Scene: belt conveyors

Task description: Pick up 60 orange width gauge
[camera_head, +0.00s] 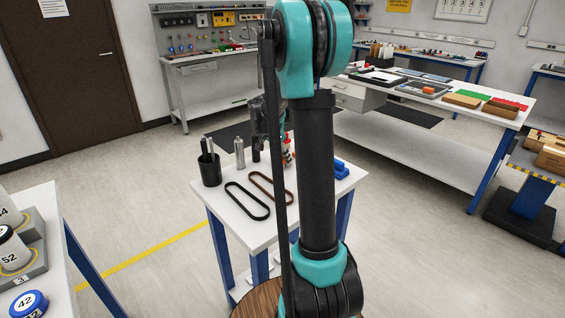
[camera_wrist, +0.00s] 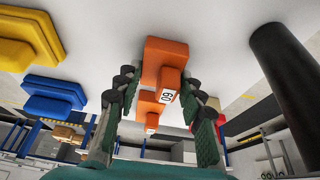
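The orange width gauge (camera_wrist: 166,55) is a stepped block with a white label, turned on its side, that reads 60. In the wrist view it stands against the white table top (camera_wrist: 105,22), which fills the upper part of the picture. My gripper (camera_wrist: 160,78) has one finger on each side of the gauge. Gaps show between the fingers and the block, so it looks open around it. In the head view my gripper (camera_head: 260,125) hangs over the small table, partly hidden by my arm, and the orange gauge is not clearly visible.
Blue gauges (camera_wrist: 52,97) and a yellow gauge (camera_wrist: 30,38) stand left of the orange one in the wrist view. A black cylinder (camera_wrist: 290,75) stands to the right. The small table also bears a black cup (camera_head: 210,170), two belts (camera_head: 247,200) and a metal cylinder (camera_head: 239,153).

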